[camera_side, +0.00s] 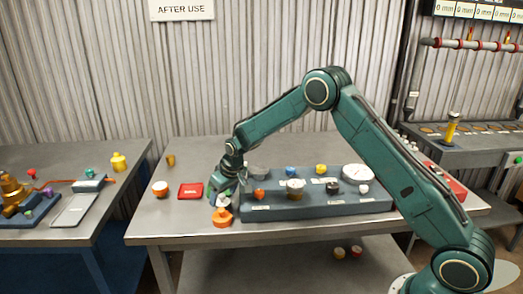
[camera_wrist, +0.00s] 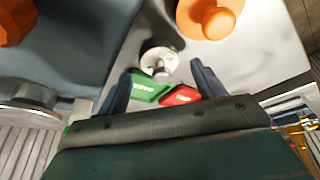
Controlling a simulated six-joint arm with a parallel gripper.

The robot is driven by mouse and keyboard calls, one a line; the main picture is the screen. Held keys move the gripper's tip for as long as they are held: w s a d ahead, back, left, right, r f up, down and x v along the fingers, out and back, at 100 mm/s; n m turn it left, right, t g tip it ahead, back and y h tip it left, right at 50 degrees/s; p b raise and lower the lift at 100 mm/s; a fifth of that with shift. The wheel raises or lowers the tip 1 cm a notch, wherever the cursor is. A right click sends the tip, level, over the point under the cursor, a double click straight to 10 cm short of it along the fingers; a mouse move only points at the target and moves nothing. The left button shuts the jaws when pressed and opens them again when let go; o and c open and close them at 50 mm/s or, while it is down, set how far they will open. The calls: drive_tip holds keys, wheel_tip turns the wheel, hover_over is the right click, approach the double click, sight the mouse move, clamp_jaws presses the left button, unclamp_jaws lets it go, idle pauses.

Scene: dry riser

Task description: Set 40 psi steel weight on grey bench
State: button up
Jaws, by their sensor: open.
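A small steel weight with a round knob (camera_wrist: 158,58) stands on the bench surface in the wrist view, just ahead of and between my fingertips; any marking on it is unreadable. In the side view it seems to be the pale piece (camera_side: 223,201) under my gripper, partly covered. My gripper (camera_wrist: 160,72) is open, pointing down at the left end of the dark panel, and it shows in the side view (camera_side: 224,188). I cannot see the fingers touching the weight. The grey bench (camera_side: 165,222) carries all this.
An orange weight (camera_side: 222,218) stands close in front of my gripper. A red case (camera_side: 190,191) and a green block (camera_wrist: 150,88) lie close by. The dark panel (camera_side: 310,211) with several knobs and gauges borders the right. The bench's front left is bare.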

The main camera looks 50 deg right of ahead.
drive_tip(key=v, duration=1.1)
drive_tip(key=shift+s, duration=0.1)
idle(0.4)
drive_tip(key=s+a+r, duration=0.2)
drive_tip(key=s+r, duration=1.3)
drive_tip(key=s, duration=0.4)
drive_tip(key=s+f+t, duration=0.1)
drive_tip(key=s, duration=1.9)
drive_tip(key=shift+a+f, duration=0.2)
drive_tip(key=shift+a, duration=0.25)
